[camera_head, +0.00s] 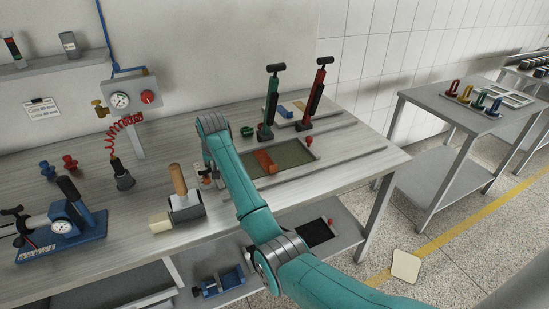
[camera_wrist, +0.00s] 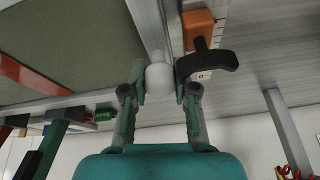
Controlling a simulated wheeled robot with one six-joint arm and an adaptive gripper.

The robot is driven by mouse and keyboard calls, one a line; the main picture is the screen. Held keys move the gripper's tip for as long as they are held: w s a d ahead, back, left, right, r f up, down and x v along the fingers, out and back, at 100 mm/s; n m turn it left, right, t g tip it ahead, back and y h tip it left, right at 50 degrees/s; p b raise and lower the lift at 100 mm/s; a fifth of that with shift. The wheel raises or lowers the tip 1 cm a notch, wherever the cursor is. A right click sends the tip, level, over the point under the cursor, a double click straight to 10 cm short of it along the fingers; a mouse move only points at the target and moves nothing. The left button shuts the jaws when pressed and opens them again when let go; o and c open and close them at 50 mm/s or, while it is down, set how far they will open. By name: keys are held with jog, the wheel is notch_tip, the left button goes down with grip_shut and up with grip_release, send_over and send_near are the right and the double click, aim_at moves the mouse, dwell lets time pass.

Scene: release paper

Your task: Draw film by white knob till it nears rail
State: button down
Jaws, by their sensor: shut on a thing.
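My gripper (camera_wrist: 160,86) is shut on the white knob (camera_wrist: 158,76) in the wrist view, with one finger on each side of it. The knob sits at the end of a pale grey bar (camera_wrist: 148,22) along the edge of a flat grey-green sheet (camera_wrist: 85,45), which looks like the film. In the head view, the grey-green sheet (camera_head: 293,154) lies on the bench behind my arm, which covers its left part. The knob cannot be made out there. Which of the metal strips is the rail is not certain; one long strip (camera_head: 335,160) runs along the bench.
A black T-shaped part (camera_wrist: 207,62) is close beside the right finger. A wooden-handled tool (camera_head: 183,198) stands left of my arm.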

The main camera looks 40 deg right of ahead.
jog(key=c, duration=0.8)
grip_release()
jog(key=v, duration=1.2)
